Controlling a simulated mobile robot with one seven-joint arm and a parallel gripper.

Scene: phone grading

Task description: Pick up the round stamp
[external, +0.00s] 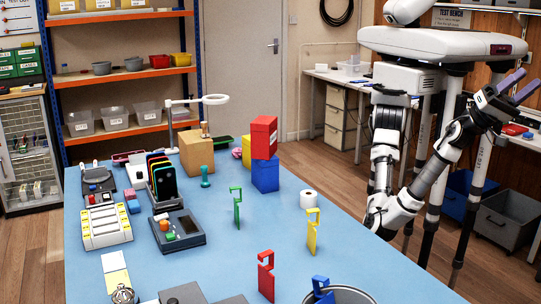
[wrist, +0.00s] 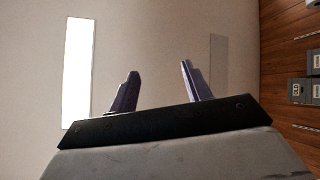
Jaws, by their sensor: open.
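A small teal knob-handled piece (external: 205,177), which looks like the round stamp, stands upright on the blue table (external: 270,225), in front of a cardboard box. My gripper (external: 522,86) is raised at the upper right, beyond the table's right side and far from the stamp. Its two purple fingers are apart with nothing between them.
Around the stamp are the cardboard box (external: 196,152), a phone rack (external: 161,180), stacked red and blue boxes (external: 265,174) and a green hook-shaped stand (external: 237,206). A white roll (external: 308,199) and a yellow stand (external: 313,230) are near the right edge. Bare blue surface lies between.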

